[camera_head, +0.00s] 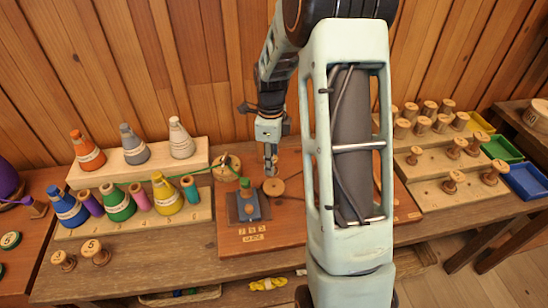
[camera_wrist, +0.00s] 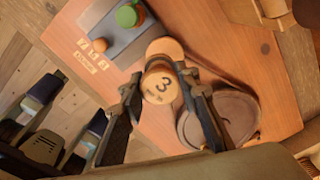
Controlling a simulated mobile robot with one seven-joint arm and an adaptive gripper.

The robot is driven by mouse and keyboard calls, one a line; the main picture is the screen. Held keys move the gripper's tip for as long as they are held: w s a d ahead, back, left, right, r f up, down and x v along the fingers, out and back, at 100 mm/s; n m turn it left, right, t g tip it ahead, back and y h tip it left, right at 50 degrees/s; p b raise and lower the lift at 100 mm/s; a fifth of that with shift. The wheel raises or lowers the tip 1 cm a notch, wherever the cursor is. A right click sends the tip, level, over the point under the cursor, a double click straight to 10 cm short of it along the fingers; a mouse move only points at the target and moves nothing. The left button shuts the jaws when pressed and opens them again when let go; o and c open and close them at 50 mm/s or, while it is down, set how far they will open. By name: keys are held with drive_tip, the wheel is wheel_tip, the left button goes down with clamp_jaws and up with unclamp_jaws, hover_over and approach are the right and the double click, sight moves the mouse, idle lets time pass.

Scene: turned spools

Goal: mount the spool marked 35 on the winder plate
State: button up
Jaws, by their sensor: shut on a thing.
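My gripper (camera_head: 271,165) is shut on a pale wooden spool (camera_wrist: 160,84) above the reddish-brown board (camera_head: 285,222). In the wrist view my gripper's fingers (camera_wrist: 162,96) lie on either side of the spool. Its near face shows a 3 and smaller marks; I cannot read a full 35. A round wooden disc (camera_wrist: 165,48) shows just beyond it; I cannot tell whether they touch. The grey plate (camera_wrist: 108,36) with a green knob (camera_wrist: 129,16) is beside it on the board, and also shows in the head view (camera_head: 236,212). I cannot tell which part is the winder plate.
Coloured thread cones (camera_head: 119,204) stand on stepped racks at left, with a green thread running to a round wooden piece (camera_head: 227,168). More spools stand on racks (camera_head: 440,192) at right, beside coloured bins (camera_head: 502,148).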

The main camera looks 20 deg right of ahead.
drive_tip(key=m, duration=0.1)
drive_tip(key=d+m, duration=0.1)
drive_tip(key=shift+w+m, duration=0.15)
drive_tip(key=shift+m, duration=0.15)
drive_tip(key=shift+f+b, duration=1.3)
drive_tip(key=shift+f, duration=1)
drive_tip(key=shift+f+b, duration=0.35)
drive_tip(key=shift+f, duration=0.1)
drive_tip(key=shift+f+b, duration=0.2)
drive_tip(key=shift+b, duration=0.15)
drive_tip(key=shift+f+b, duration=0.65)
drive_tip(key=shift+b, duration=0.05)
drive_tip(key=o, duration=0.7)
drive_tip(key=shift+r, duration=0.15)
